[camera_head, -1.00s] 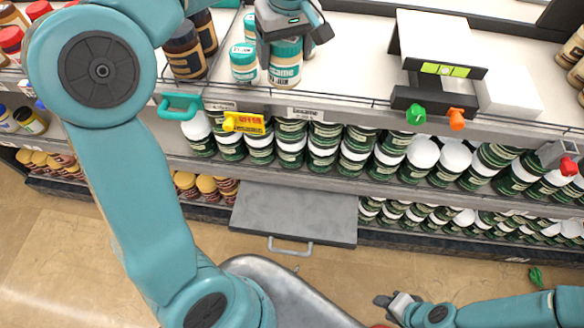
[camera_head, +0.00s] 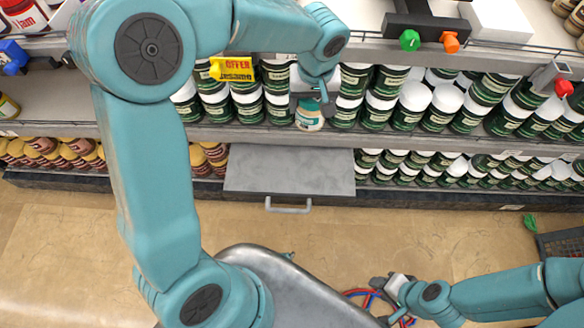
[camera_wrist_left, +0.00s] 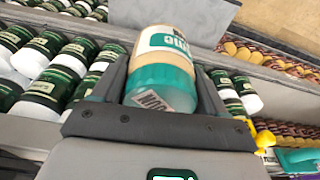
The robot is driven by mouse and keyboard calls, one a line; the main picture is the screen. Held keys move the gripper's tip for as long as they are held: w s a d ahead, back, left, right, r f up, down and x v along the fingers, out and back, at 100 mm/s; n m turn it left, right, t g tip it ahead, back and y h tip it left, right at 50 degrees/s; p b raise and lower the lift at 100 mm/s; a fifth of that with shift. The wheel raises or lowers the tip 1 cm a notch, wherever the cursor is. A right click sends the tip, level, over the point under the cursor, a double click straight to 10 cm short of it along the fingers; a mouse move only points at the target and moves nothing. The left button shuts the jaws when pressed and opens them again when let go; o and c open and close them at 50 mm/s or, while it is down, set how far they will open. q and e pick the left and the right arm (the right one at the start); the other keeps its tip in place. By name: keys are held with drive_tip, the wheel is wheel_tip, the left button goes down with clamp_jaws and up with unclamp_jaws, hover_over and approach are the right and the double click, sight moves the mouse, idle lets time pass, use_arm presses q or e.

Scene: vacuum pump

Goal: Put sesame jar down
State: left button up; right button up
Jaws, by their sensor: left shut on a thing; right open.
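The sesame jar (camera_head: 309,116) has a teal lid and a beige body with a teal and white label. My left gripper (camera_head: 312,104) is shut on it in front of the shelf of green jars, above the back of a flat grey platform (camera_head: 290,172). In the left wrist view the jar (camera_wrist_left: 162,68) sits between the two fingers (camera_wrist_left: 160,85), lid toward the wrist. I cannot tell whether its base touches anything. My right gripper (camera_head: 388,284) is open and low, above the floor at the lower right, away from the jar.
Rows of green jars with white lids (camera_head: 415,97) fill the shelf behind the jar. A yellow offer tag (camera_head: 232,69), a green knob (camera_head: 409,40) and an orange knob (camera_head: 450,42) stick out from the upper shelf edge. A dark basket (camera_head: 562,243) stands at right.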

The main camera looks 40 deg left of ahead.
use_arm(q)
drive_tip(key=a+f+n+b, duration=0.1)
drive_tip(key=b, duration=0.1)
drive_tip(key=a+f+n+b, duration=0.1)
drive_tip(key=f+b, duration=0.1)
drive_tip(key=b, duration=0.1)
drive_tip(key=f+n+b, duration=0.1)
drive_tip(key=f+b, duration=0.1)
drive_tip(key=shift+a+f+n+b, duration=0.15)
drive_tip(key=shift+a+n+b, duration=0.15)
drive_tip(key=shift+a+b, duration=0.1)
drive_tip(key=w+a+f+n+b, duration=0.1)
drive_tip(key=a+f+n+b, duration=0.3)
drive_tip(key=f+b, duration=0.75)
drive_tip(key=b, duration=1.1)
hover_over(290, 171)
drive_tip(key=shift+g+y, duration=0.4)
wheel_tip(290, 171, down, 18)
use_arm(e)
wheel_tip(290, 171, down, 32)
drive_tip(key=d, duration=0.1)
drive_tip(key=shift+w+d+r+m+t, duration=0.2)
drive_tip(key=shift+w+m+t, duration=0.1)
use_arm(q)
drive_tip(key=shift+f, duration=0.2)
drive_tip(key=o, duration=1.1)
drive_tip(key=shift+c, duration=0.2)
drive_tip(key=shift+o, duration=1.2)
use_arm(e)
drive_tip(key=shift+f, duration=0.1)
